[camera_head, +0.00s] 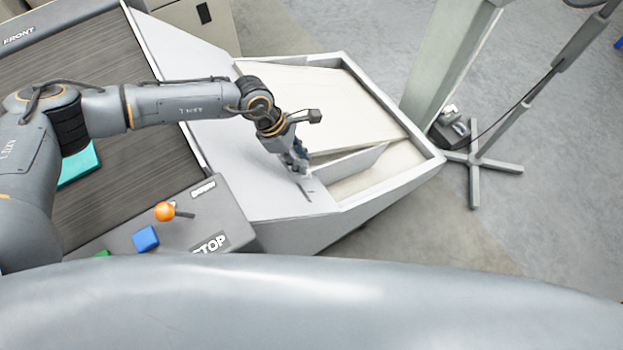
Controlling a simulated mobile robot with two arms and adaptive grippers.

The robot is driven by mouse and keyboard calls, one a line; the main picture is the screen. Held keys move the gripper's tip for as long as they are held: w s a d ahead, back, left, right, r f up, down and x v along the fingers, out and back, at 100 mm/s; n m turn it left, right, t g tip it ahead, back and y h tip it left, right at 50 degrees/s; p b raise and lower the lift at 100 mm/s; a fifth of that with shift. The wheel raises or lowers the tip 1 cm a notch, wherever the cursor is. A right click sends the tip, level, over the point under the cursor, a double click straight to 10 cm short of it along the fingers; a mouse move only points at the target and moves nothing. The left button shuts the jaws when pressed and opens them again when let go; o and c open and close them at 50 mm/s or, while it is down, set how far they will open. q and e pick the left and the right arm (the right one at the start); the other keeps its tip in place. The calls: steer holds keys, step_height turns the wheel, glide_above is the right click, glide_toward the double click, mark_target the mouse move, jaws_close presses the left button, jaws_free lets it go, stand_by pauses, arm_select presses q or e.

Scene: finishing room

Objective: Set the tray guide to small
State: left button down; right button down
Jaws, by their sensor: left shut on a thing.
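The tray (425,165) is a pale grey bin with a raised rim at the right end of the machine. The tray guide (350,163) is a thin upright pale wall running across the inside of the tray. Beige floor shows on its near side and a large light panel on its far side. My left gripper (302,168) points down at the left end of the guide, by the tray's near left edge. It is shut on a small part there, seemingly the guide's end, mostly hidden by the fingers. Small dark marks (308,191) lie on the ledge just below. My right gripper is out of view.
A dark belt (110,110) lies left of the tray, with a teal piece (80,165) on it. The control panel has an orange-knobbed lever (165,211), a blue button (146,238) and a STOP label. A post and a stand (475,160) are at right.

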arm_select(q)
steer(key=shift+w+a+f+b, duration=0.15)
steer(key=shift+w+a+b, duration=0.15)
steer(key=shift+w+a, duration=0.25)
steer(key=shift+w+a+f+b, duration=0.1)
steer(key=shift+w+a+b, duration=0.25)
steer(key=shift+w, duration=0.3)
steer(key=shift+w+a+r, duration=0.1)
steer(key=shift+w+r, duration=0.1)
steer(key=shift+r, duration=0.1)
steer(key=c, duration=1.1)
jaws_free()
steer(key=shift+w+a, duration=0.1)
steer(key=v, duration=1.2)
steer(key=shift+f, duration=0.1)
